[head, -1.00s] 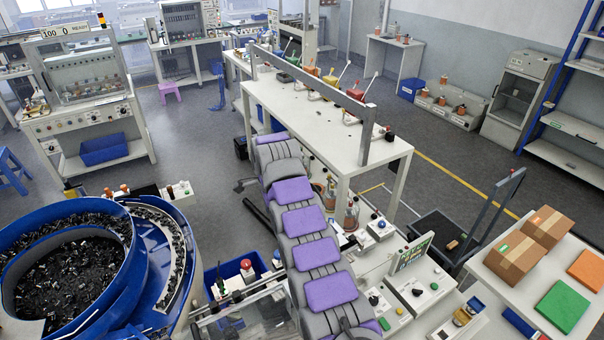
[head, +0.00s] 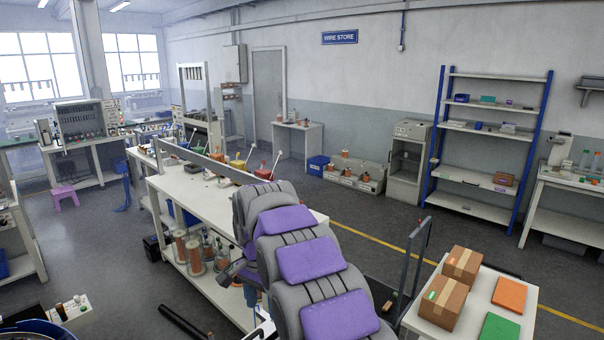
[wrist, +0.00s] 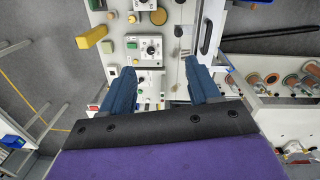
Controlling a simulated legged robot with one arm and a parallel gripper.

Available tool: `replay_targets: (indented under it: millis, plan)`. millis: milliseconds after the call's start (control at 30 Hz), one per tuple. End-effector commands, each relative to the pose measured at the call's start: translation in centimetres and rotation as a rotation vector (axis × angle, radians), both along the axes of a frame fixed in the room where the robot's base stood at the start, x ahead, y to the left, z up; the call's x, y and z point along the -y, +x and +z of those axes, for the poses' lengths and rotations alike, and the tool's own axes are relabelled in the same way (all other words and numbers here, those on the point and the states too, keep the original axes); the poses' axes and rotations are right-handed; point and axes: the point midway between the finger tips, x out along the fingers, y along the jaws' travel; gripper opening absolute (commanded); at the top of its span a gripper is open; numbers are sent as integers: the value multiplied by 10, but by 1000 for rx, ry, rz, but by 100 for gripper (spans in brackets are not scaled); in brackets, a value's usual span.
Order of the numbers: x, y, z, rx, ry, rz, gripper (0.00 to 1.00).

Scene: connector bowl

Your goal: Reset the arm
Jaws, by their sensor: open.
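My gripper (wrist: 160,88) shows in the wrist view with its two blue fingers spread apart and nothing between them. Beyond the fingers lies a pale bench top with a control box (wrist: 144,50) and knobs, seen from above. In the head view my purple and grey arm rises from the bottom centre in front of the long white workbench (head: 188,190). The gripper itself is hidden behind the arm in the head view.
Two cardboard boxes (head: 443,301) stand on a white table at the lower right, beside orange and green sheets. A dark upright cart handle (head: 412,262) is close to the arm's right. Blue-framed shelves (head: 487,140) stand at the back right. Grey floor is open between.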

Motion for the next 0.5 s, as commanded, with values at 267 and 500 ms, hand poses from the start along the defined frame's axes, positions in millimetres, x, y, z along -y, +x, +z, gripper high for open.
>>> replay_targets:
  millis: [267,500]
  plan:
    - [75,-60,4,-25,6,114,61]
    - [130,-125,-4,-45,16,215,61]
